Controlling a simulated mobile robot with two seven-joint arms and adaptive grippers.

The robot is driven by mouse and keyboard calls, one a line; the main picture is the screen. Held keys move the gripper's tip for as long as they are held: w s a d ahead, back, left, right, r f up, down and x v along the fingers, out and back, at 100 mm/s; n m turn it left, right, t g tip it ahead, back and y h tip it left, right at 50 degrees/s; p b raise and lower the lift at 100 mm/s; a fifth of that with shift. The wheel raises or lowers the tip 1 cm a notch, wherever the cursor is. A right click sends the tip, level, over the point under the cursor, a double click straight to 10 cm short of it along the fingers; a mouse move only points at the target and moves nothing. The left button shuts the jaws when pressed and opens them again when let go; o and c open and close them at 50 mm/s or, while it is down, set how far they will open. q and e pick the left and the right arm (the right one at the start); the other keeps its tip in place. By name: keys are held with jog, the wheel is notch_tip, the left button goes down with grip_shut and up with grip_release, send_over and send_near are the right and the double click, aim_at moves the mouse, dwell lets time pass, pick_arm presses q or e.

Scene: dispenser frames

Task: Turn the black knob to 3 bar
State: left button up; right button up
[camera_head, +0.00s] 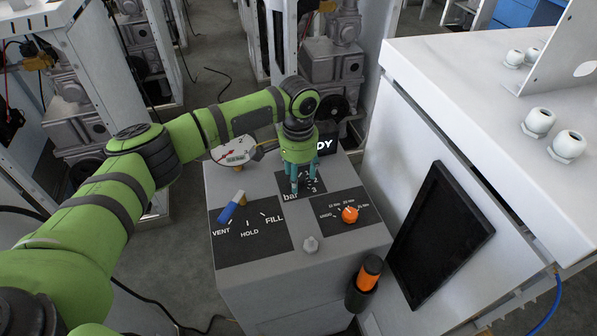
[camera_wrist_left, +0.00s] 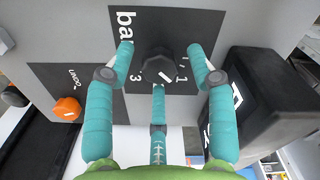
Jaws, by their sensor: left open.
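The black knob (camera_wrist_left: 157,63) sits on a dark plate lettered "bar" (camera_wrist_left: 150,22), with a 3 and a 1 printed beside it. A white mark on the knob lies on its lower right side in the left wrist view; its exact reading is hard to tell. My left gripper (camera_wrist_left: 160,66) is open, its three teal fingers spread around the knob with gaps showing. In the head view the left gripper (camera_head: 303,188) points down over the bar plate (camera_head: 285,182) and hides the knob. My right gripper is not in view.
A round gauge (camera_head: 233,150) and a black display box (camera_head: 327,140) stand behind. A white cabinet (camera_head: 480,90) rises at right.

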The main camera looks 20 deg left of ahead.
pick_arm(q)
jog(key=c, duration=1.1)
grip_shut()
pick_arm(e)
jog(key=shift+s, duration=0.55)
